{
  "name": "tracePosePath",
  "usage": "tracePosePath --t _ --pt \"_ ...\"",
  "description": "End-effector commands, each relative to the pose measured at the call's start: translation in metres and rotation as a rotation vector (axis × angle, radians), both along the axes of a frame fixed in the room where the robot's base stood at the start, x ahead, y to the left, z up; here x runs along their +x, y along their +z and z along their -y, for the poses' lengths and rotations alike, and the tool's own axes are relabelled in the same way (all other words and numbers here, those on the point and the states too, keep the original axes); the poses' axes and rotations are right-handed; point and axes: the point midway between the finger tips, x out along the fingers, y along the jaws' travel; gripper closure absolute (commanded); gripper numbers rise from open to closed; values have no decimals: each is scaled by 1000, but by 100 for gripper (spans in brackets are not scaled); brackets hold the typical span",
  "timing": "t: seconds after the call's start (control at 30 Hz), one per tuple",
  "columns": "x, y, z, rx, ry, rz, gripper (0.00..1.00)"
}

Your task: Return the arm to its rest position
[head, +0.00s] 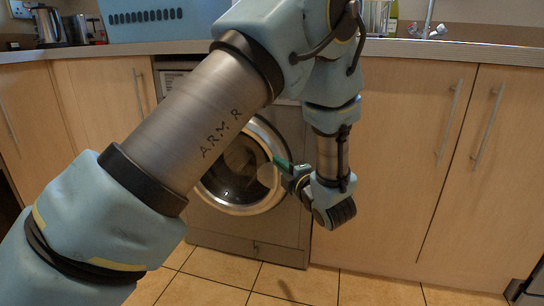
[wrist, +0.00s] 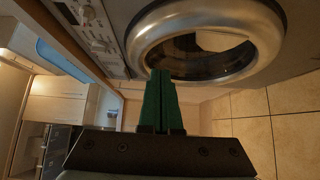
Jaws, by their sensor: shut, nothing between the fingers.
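My arm (head: 210,115) reaches up from the lower left of the head view, bends at the top and hangs down at the middle. My gripper (head: 280,162) points left, in front of the washing machine door (head: 212,190). Its green fingers also show in the wrist view (wrist: 160,74), pressed together with nothing between them. In the wrist view the door's metal ring (wrist: 137,42) lies just past the fingertips; I cannot tell the exact gap. The door looks closed.
The washing machine (head: 290,225) stands under the worktop (head: 450,50), between wooden cupboards (head: 410,150). A blue crate (head: 150,20) and kettle (head: 47,27) stand on the worktop at left, a tap (head: 428,22) at right. The tiled floor (head: 200,285) in front is clear.

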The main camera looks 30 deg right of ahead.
Motion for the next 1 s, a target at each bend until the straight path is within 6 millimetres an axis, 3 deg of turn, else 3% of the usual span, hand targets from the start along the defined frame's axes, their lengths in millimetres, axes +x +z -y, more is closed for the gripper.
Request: tracePosePath --t 0.13,0.37,0.47,0.57,0.67,0.8,0.9,1.0 --pt "-18 0 1 1 -1 -1 100" --pt "-24 0 0 1 2 0 100" --pt "-16 0 -2 13 -3 -19 100" --pt "10 0 -13 69 -25 -88 100" --pt "46 -1 -32 175 -88 -207 100" --pt "84 -5 -77 383 -234 -388 100" --pt "94 -8 -118 541 -357 -500 100" --pt "89 -11 -165 707 -494 -603 100"
